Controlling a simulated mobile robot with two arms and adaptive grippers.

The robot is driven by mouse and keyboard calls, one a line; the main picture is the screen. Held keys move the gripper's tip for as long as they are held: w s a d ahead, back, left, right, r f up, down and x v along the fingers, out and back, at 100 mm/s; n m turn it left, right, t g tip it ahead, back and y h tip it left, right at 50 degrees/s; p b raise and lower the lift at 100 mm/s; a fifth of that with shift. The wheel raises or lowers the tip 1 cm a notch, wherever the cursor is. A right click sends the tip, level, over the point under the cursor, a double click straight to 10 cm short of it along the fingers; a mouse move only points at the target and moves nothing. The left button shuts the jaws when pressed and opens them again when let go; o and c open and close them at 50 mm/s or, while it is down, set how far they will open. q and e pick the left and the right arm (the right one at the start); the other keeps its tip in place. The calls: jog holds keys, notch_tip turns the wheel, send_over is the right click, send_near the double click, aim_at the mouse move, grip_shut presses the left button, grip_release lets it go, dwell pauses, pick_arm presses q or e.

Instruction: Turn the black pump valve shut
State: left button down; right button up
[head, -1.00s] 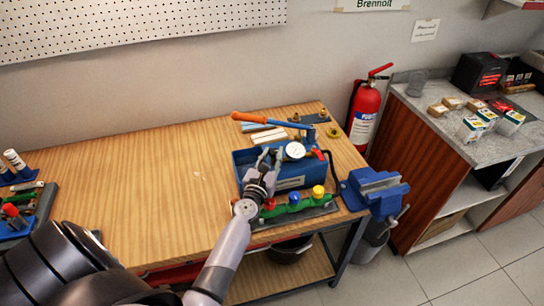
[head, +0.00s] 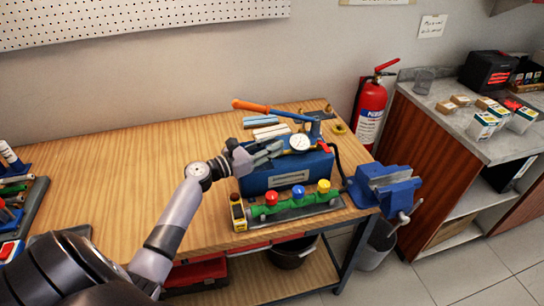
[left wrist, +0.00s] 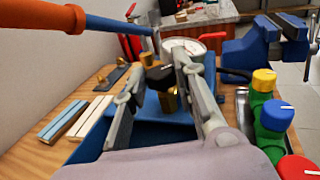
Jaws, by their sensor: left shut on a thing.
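The blue pump (head: 290,172) stands on the wooden bench, with a white-faced gauge (head: 299,142) and a blue lever with an orange grip (head: 250,105). The gauge also shows in the left wrist view (left wrist: 184,46). My left gripper (head: 272,152) reaches over the pump's left part, left of the gauge. In the left wrist view its fingers (left wrist: 160,70) stand either side of the black pump valve (left wrist: 158,73), which sits by brass fittings. The gripper is shut on this valve. The fingers hide part of the valve, so its exact angle cannot be told. My right gripper is out of view.
A green manifold (head: 296,202) with red, blue and yellow knobs lies in front of the pump. A blue vise (head: 384,185) is at the bench's right end. Pale strips (head: 270,131) lie behind the pump. The bench's left middle is clear.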

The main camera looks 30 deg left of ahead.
pick_arm(q)
jog(key=shift+w+a+m+g+h+b, duration=0.2)
jog(key=shift+m+g+h+b, duration=1.4)
jog(key=shift+b, duration=0.4)
jog(key=shift+w+a+m+g+h+b, duration=0.15)
jog(key=shift+a+m+g+h+b, duration=0.1)
jog(key=shift+m+g+h+b, duration=1.35)
jog(key=shift+w+a+m+g+h+b, duration=0.2)
jog(key=shift+m+g+h+b, duration=1)
jog(key=shift+h+b, duration=0.85)
jog(key=shift+y+b, duration=0.35)
jog(key=c, duration=1.3)
grip_release()
jog(key=v, duration=1.1)
jog(key=shift+s+a, duration=0.2)
jog(key=shift+a, duration=0.2)
